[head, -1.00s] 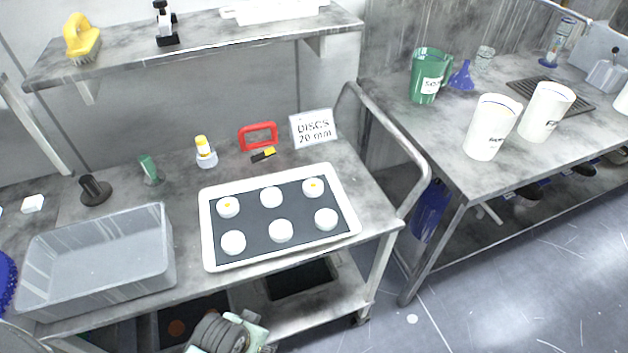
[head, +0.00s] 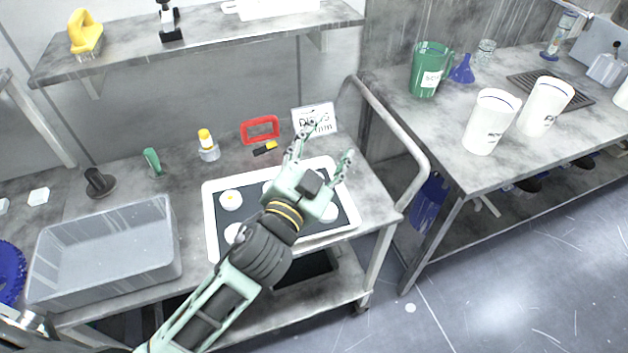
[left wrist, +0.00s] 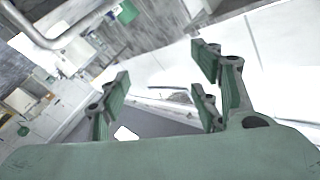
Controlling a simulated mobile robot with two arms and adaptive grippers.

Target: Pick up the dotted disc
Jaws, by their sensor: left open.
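A white disc with a small orange dot (head: 231,200) lies at the back left of the dark mat in the white tray (head: 212,247). Plain white discs (head: 234,232) lie nearby, partly covered by my arm. The back right disc, which also showed an orange dot earlier, is hidden behind my left gripper (head: 328,148). That gripper is open and empty, above the right part of the tray, fingers pointing to the back right. In the left wrist view its spread fingers (left wrist: 155,100) have nothing between them; a small white patch there is unclear. My right gripper is not in view.
A grey bin (head: 105,255) stands left of the tray. Behind the tray are a sign (head: 314,114), partly covered by a finger, a red frame (head: 260,129) and a yellow-capped bottle (head: 207,146). A shelf (head: 200,42) overhangs the back. A metal rail (head: 400,135) bounds the right.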

